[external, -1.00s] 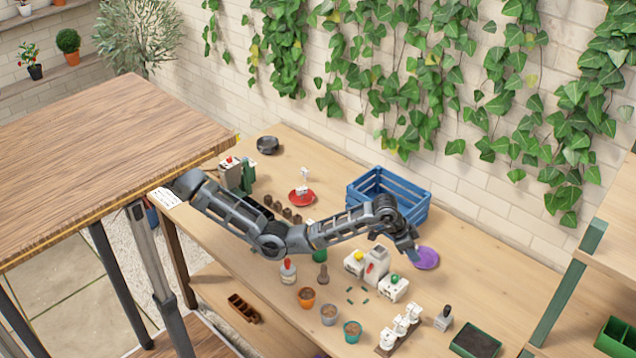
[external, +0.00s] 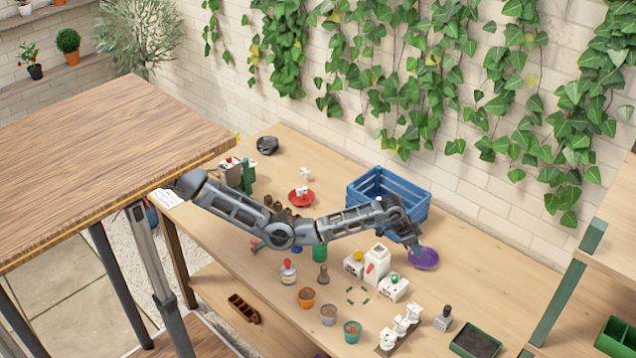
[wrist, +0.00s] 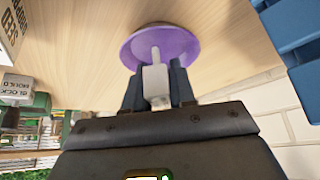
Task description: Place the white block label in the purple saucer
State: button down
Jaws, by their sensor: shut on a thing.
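The purple saucer (external: 426,260) lies on the bench, to the right of the white boxes. It also shows in the wrist view (wrist: 188,45), just beyond my fingertips. My gripper (wrist: 157,88) is shut on the white block label (wrist: 154,78), a pale block with a thin stem pointing toward the saucer. The label overlaps the saucer in the wrist view; I cannot tell whether they touch. In the external view my gripper (external: 415,249) is at the saucer's left edge, and the label is too small to make out there.
A blue crate (external: 372,206) stands just behind my wrist. White boxes (external: 376,261) stand left of the saucer. A red saucer (external: 309,200) holding a white item is farther left. Small pots (external: 329,313) and white figures (external: 401,326) are nearer the front. Bench right of the saucer is clear.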

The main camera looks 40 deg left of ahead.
jog(key=shift+f, duration=0.95)
jog(key=shift+f, duration=0.2)
jog(key=c, duration=0.9)
grip_release()
jog(key=shift+c, duration=0.2)
jog(key=shift+r, duration=0.3)
jog(key=p+v, duration=0.1)
jog(key=v, duration=1.1)
jog(key=shift+f, duration=0.1)
